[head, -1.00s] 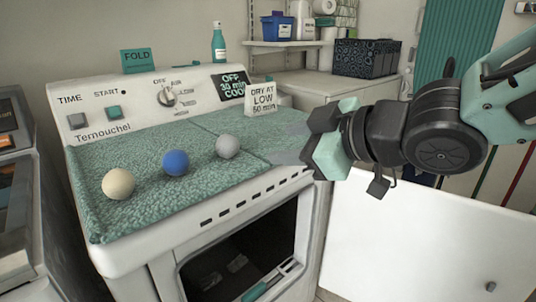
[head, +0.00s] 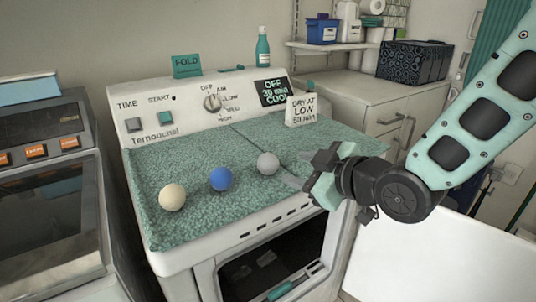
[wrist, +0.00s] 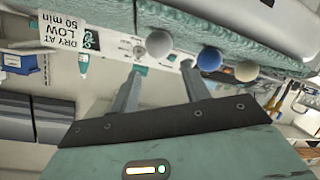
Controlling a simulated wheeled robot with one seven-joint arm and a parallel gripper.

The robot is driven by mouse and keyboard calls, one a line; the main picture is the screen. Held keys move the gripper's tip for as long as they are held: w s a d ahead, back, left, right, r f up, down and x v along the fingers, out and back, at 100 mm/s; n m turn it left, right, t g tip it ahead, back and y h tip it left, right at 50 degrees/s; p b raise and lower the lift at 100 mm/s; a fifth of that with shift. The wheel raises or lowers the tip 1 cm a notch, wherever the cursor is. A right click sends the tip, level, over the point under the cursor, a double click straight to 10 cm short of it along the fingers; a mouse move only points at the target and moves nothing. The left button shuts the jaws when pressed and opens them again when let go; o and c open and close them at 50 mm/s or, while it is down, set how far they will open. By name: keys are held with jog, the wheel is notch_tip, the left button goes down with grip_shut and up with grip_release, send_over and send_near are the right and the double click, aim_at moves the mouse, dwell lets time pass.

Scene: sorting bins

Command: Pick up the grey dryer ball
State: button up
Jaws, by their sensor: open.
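The grey dryer ball (head: 268,163) rests on the green textured mat (head: 190,160) on top of the dryer, rightmost of three balls. The blue ball (head: 221,179) and the cream ball (head: 172,197) sit to its left. My gripper (head: 297,178) is just right of the grey ball, apart from it, with nothing held. In the wrist view my gripper (wrist: 158,80) shows two spread fingers, and the grey ball (wrist: 159,44) appears beyond the gap between their tips. The blue ball (wrist: 209,59) and cream ball (wrist: 246,71) also show there.
The dryer's control panel (head: 190,112) rises behind the mat. A white "dry at low" card (head: 301,111) stands at the back right. A teal bottle (head: 262,47) and a fold sign (head: 187,66) stand on the panel. The open dryer door (head: 420,255) is below my arm.

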aim_at(273, 164)
jog(key=p+x, duration=0.1)
jog(key=x, duration=0.9)
jog(key=c, duration=0.6)
